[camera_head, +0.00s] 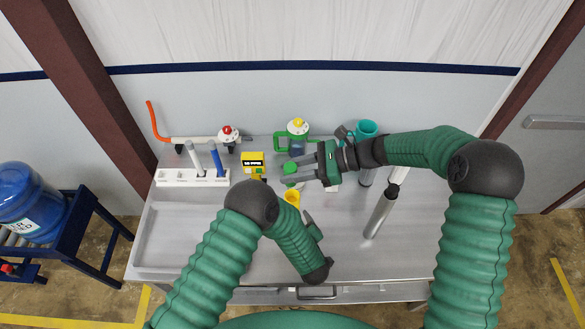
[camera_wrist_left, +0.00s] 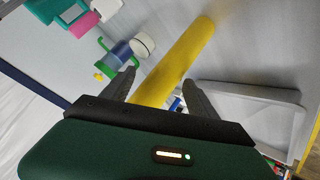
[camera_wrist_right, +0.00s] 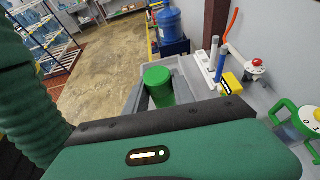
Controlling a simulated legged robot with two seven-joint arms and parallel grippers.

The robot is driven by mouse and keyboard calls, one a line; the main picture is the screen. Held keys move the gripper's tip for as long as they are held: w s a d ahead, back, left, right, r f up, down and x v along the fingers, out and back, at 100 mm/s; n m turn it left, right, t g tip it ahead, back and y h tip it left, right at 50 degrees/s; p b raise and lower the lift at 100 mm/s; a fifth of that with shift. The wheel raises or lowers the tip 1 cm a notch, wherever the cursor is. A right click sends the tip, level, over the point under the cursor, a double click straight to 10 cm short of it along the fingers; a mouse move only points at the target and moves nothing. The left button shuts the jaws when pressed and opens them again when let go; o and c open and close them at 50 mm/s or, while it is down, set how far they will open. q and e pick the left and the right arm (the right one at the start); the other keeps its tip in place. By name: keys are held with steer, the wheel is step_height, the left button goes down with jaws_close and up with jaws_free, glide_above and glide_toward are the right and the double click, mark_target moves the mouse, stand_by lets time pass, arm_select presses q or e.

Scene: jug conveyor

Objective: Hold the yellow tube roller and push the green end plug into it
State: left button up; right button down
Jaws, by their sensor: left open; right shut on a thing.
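The yellow tube roller (camera_wrist_left: 180,65) runs diagonally between the spread fingers of my left gripper (camera_wrist_left: 160,79) in the left wrist view. That gripper is open; whether a finger touches the tube is unclear. In the head view only the top of the tube (camera_head: 292,197) shows; my left arm hides the rest. My right gripper (camera_head: 305,164) is shut on the green end plug (camera_head: 289,168), held up and behind the tube's top, apart from it.
A white holder (camera_head: 180,178) with a white and a blue rod stands at the left. Behind are a yellow box (camera_head: 253,163), a red-topped fixture (camera_head: 227,135) and a green-handled fixture (camera_head: 297,135). The table's left front is clear.

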steer(key=shift+w+d+f, duration=0.1)
steer(key=shift+w+d, duration=0.1)
steer(key=shift+d, duration=0.4)
arm_select(q)
steer(key=s+f+m+t+y, duration=0.1)
steer(key=s+f+m+t, duration=0.2)
steer(key=s+m+t, duration=0.3)
arm_select(e)
steer(key=shift+a, duration=0.1)
steer(key=shift+s+a, duration=0.1)
arm_select(q)
steer(key=w+a+t, duration=0.1)
steer(key=w+a, duration=0.1)
steer(key=w, duration=1)
steer(key=shift+w+m, duration=0.3)
steer(key=shift+m, duration=0.1)
arm_select(e)
steer(key=shift+a, duration=0.15)
arm_select(q)
steer(key=shift+a, duration=0.15)
jaws_close()
